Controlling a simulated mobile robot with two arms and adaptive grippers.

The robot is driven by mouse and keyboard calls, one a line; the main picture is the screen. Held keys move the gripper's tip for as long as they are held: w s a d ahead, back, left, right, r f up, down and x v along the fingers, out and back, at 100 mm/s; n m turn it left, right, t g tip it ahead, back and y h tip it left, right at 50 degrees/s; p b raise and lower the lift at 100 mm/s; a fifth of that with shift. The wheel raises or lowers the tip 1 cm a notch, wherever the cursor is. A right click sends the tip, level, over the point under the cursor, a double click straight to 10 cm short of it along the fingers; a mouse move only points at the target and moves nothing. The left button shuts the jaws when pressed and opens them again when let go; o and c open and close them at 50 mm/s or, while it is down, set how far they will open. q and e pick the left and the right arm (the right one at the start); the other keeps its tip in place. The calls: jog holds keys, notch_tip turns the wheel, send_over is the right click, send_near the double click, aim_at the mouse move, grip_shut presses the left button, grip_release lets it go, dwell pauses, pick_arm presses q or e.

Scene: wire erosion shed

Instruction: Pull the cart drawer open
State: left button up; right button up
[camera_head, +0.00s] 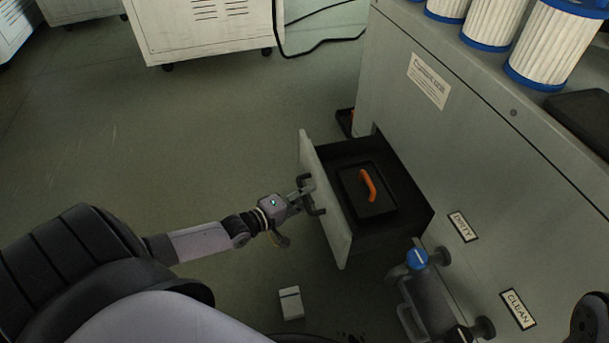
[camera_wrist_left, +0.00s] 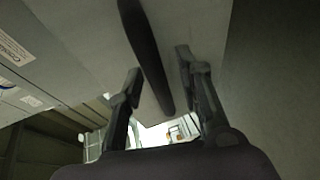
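The cart drawer (camera_head: 340,235) stands pulled out from the side of the grey cabinet (camera_head: 440,120). Its inside is dark. A black block or lid (camera_head: 352,190) with an orange handle (camera_head: 368,185) lies in it. A dark bar handle (camera_head: 305,183) is on the outer face of the drawer front. My left gripper (camera_head: 306,196) is at this handle. In the left wrist view the handle (camera_wrist_left: 148,60) runs between the two fingers of the left gripper (camera_wrist_left: 158,85), with gaps visible on both sides. The fingers are apart. My right gripper is not in view.
White filter cartridges with blue ends (camera_head: 550,45) stand on the cabinet top. A pipe fitting with a blue knob (camera_head: 417,258) is at the cabinet's lower front. A small white box (camera_head: 291,302) lies on the floor. A wheeled white cabinet (camera_head: 205,30) stands behind. Floor left of the drawer is clear.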

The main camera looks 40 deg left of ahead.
pick_arm(q)
jog(key=v, duration=1.2)
dwell(0.5)
